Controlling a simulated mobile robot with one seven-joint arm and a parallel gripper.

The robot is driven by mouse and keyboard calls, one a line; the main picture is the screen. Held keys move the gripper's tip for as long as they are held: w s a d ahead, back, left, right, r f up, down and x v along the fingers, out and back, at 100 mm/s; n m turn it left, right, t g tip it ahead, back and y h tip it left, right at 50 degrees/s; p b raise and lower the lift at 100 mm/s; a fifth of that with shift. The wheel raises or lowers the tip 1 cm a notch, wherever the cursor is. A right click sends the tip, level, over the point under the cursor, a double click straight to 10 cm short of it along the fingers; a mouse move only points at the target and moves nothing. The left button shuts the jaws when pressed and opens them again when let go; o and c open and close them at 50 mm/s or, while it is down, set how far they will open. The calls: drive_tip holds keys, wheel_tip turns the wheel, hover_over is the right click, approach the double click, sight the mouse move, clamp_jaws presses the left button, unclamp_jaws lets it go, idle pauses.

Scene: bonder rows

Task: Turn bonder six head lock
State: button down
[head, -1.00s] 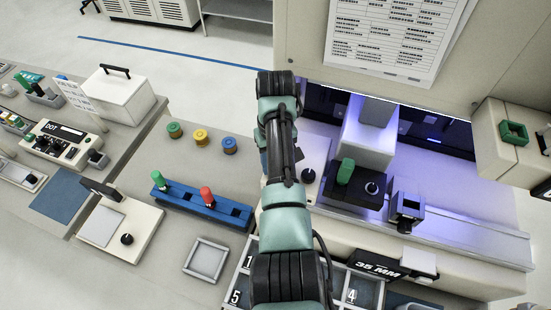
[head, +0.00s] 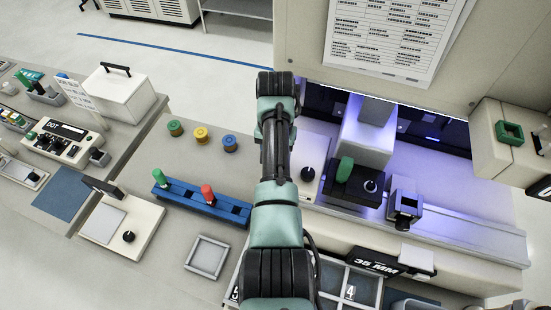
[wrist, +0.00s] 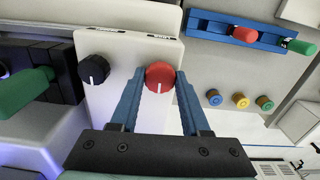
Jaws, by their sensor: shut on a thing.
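In the wrist view, a round red knob (wrist: 160,77) with a white pointer line sits on a white panel (wrist: 125,55). The pointer line stands nearly upright in the picture, slightly tilted. My gripper (wrist: 158,84) has its two blue fingers on either side of the red knob, shut on it. A black knob (wrist: 94,69) with a white line sits left of it on the same panel. The panel's print is too small to read. In the head view, the black knob (head: 308,173) shows right of my arm. My arm hides the red knob and my gripper there.
A dark block with a green handle (head: 345,170) and a small knob stands right of the panel, in violet light. A blue rack (head: 225,207) with green and red pegs lies left of my arm. Numbered bins (head: 358,290) are in front.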

drive_tip(key=shift+w+r, duration=0.1)
idle(0.3)
drive_tip(key=shift+c, duration=1.9)
unclamp_jaws()
drive_tip(key=shift+r+b, duration=0.3)
drive_tip(key=shift+r, duration=0.2)
wheel_tip(320, 180, up, 12)
drive_tip(key=p, duration=0.3)
